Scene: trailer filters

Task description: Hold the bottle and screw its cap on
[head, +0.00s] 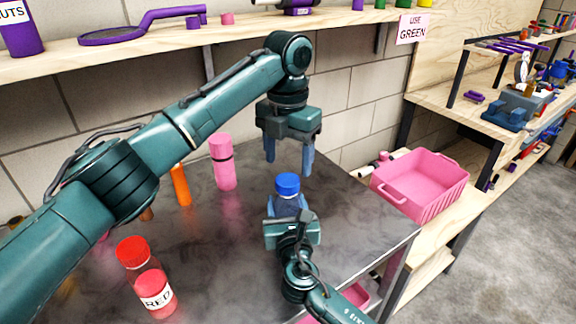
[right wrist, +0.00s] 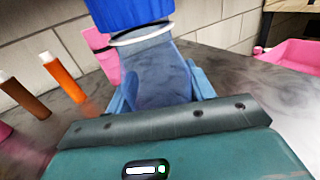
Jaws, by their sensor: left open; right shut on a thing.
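A translucent blue bottle (head: 286,205) stands upright on the metal table. A blue cap (head: 287,184) sits on top of it; I cannot tell how tightly it is seated. In the right wrist view the bottle (right wrist: 160,75) is large between the fingers, with a pale ring under the cap (right wrist: 130,12). My right gripper (head: 288,213) is shut on the bottle's body from the near side. My left gripper (head: 288,165) is open and empty, pointing down just above the cap, apart from it.
A pink bottle (head: 222,163) and an orange bottle (head: 180,186) stand left. A pink bin (head: 425,182) is to the right. A wooden shelf (head: 240,27) runs behind. The table around the blue bottle is clear.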

